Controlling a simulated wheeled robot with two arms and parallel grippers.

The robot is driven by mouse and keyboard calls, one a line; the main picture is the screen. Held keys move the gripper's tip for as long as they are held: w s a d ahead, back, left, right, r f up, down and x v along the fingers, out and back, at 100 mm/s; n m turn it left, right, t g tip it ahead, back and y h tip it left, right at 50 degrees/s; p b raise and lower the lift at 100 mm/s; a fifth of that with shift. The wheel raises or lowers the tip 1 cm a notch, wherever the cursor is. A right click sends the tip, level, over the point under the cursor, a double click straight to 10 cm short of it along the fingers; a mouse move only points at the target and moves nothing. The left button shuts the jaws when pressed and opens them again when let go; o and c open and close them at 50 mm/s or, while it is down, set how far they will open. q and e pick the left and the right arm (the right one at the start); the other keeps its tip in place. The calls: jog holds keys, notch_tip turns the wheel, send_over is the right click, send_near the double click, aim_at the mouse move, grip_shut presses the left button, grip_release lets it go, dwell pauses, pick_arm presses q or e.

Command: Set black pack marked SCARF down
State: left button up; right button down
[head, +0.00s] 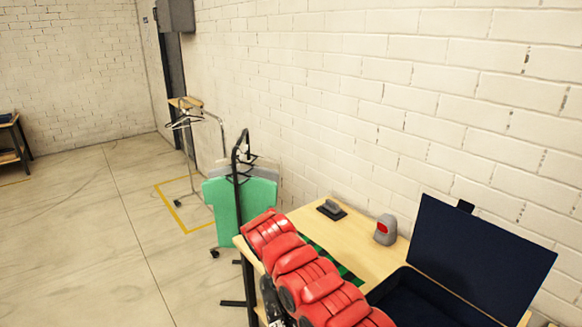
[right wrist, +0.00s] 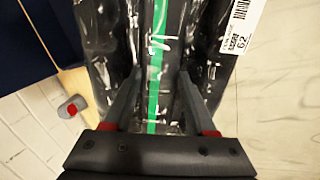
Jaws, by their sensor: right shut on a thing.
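The black pack (right wrist: 210,60) fills the middle of the right wrist view. It is in shiny clear wrapping, with a green stripe (right wrist: 157,60) and a white barcode label (right wrist: 241,25); its small white lettering is too blurred to read. My right gripper (right wrist: 160,82) is shut on it, one finger on each side of the stripe. In the head view my red arm crosses the table (head: 372,255) and hides the gripper. Black and green parts show beside the arm, but I cannot tell how much is the held pack. My left gripper is not in view.
A dark blue open case (head: 480,255) stands at the table's right. A grey and red device (head: 386,230) and a dark stand (head: 331,209) sit along the wall side. A rack with a green garment (head: 240,208) is beyond the table's left end. Floor on the left is clear.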

jog(key=shift+d, duration=0.65)
jog(key=shift+s+d+f, duration=0.2)
jog(key=shift+s+d, duration=0.05)
jog(key=shift+d, duration=0.25)
jog(key=shift+s+d+f, duration=0.2)
jog(key=shift+s+d, duration=0.05)
jog(key=shift+d, duration=0.25)
jog(key=shift+m, duration=0.6)
jog(key=s+d, duration=0.1)
jog(key=s+d+f, duration=0.2)
jog(key=d, duration=0.1)
jog(key=shift+s+d+f, duration=0.1)
jog(key=shift+s+f, duration=0.05)
jog(key=shift+s, duration=0.05)
jog(key=s+d+f+m+g, duration=0.15)
jog(key=s+d+f, duration=0.25)
jog(key=s+d, duration=0.5)
notch_tip(320, 180, down, 11)
jog(key=s+a+b, duration=0.1)
jog(key=b, duration=0.9)
jog(key=shift+s+r, duration=0.2)
jog(key=shift+w+r+t+p, duration=0.1)
jog(key=shift+r+t+p, duration=0.15)
jog(key=shift+r+p, duration=0.15)
